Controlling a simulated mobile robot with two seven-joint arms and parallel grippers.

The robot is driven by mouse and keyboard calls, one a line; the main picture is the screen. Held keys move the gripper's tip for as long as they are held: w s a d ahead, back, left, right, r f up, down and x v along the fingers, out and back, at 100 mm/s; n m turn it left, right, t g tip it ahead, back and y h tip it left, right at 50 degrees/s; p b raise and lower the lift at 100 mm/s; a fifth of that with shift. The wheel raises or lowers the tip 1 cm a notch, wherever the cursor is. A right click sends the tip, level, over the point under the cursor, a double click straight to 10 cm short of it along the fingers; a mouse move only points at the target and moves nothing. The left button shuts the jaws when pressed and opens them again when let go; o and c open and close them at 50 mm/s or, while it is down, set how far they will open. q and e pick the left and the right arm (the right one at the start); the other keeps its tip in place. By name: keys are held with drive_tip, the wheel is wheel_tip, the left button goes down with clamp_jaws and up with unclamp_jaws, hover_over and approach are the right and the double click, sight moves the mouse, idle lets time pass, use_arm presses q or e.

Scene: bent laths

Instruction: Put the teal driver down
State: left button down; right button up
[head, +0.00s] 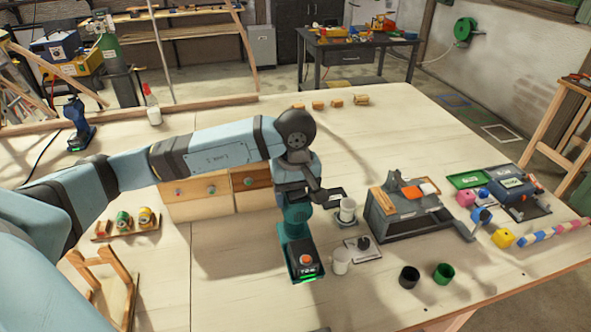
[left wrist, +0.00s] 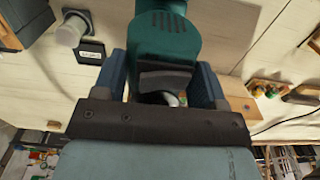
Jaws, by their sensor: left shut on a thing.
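The teal driver (head: 294,226) is in the middle of the head view, with a dark battery base (head: 306,262) at its lower end. My left gripper (head: 302,190) is shut on the driver's upper part. In the left wrist view the teal body (left wrist: 165,45) fills the space between the two blue fingers of the left gripper (left wrist: 163,85). I cannot tell whether the driver's base touches the table. My right gripper is not in view.
White cups (head: 347,209) stand just right of the driver. A black cup (head: 409,276) and a green cup (head: 443,273) are near the front. A wooden drawer unit (head: 205,188) is behind left.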

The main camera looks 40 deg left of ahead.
sight(299, 229)
use_arm(q)
drive_tip(key=shift+f+p, duration=0.4)
drive_tip(key=shift+f, duration=2.6)
drive_tip(key=shift+f, duration=0.15)
drive_tip(key=shift+c, duration=0.8)
unclamp_jaws()
